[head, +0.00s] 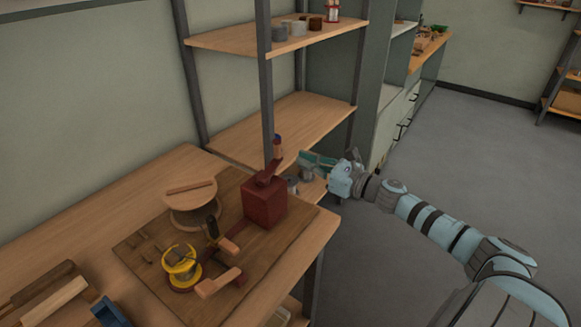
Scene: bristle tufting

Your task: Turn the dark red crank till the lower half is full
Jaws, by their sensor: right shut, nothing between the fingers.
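The dark red crank (268,174) sits on top of a dark red box (265,206) at the right end of a brown board. Its arm slants up to the right, toward an upright knob (277,145). My right gripper (308,161) is shut and empty, just right of the knob; I see no clear contact with it. A round wooden piece (190,195) with a bar across it stands left of the box. How full its lower half is cannot be made out from here. My left gripper is out of view.
A blue tool (108,312) lies at the near left. A shelf post (265,90) rises close behind the crank. Open floor (400,220) lies to the right.

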